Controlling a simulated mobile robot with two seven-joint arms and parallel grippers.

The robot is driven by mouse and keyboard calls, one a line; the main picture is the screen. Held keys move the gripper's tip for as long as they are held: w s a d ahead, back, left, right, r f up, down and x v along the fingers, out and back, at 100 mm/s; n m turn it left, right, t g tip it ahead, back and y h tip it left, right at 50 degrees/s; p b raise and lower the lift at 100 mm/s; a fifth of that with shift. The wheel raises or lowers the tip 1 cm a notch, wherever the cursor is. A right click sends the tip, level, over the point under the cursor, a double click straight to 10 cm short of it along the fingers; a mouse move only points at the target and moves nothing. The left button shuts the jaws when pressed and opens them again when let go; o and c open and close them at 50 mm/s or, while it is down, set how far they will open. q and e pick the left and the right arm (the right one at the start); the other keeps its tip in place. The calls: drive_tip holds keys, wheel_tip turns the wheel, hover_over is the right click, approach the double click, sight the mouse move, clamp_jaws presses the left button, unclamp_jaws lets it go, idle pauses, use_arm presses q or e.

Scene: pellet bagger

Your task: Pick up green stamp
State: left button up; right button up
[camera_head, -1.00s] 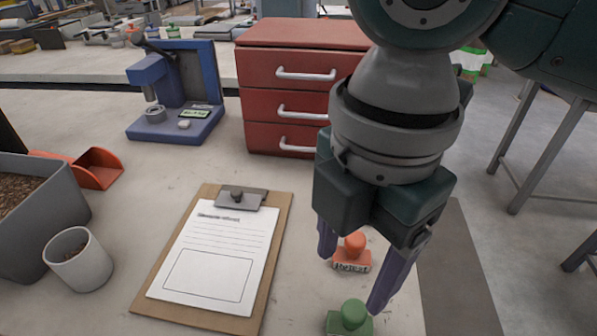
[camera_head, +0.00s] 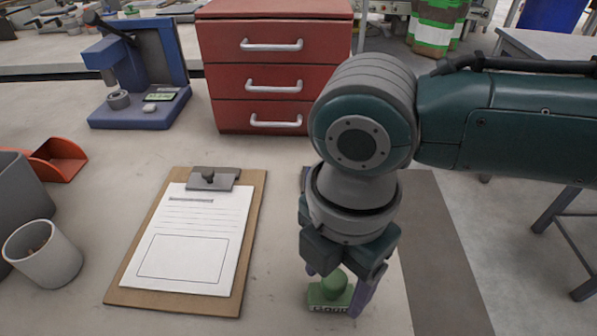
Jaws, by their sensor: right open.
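The green stamp (camera_head: 331,289) stands upright on the table at the lower middle of the head view, right of the clipboard. My right gripper (camera_head: 337,287) points down over it and is open, with one finger on each side of the stamp's knob. I cannot tell whether the fingers touch it. The orange stamp seen earlier is hidden behind my right gripper. My left gripper is not in view.
A clipboard (camera_head: 116,292) with a paper form lies left of the stamp. A red drawer unit (camera_head: 272,62), a blue press device (camera_head: 140,117), a white cup (camera_head: 43,254) and an orange scoop (camera_head: 56,160) stand around. A dark grey strip (camera_head: 440,250) lies on the right.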

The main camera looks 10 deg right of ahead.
sight(335, 278)
drive_tip(key=shift+c, duration=0.2)
clamp_jaws()
idle(0.5)
drive_tip(key=shift+r, duration=0.55)
wheel_tip(335, 278, up, 19)
drive_tip(key=p, duration=0.3)
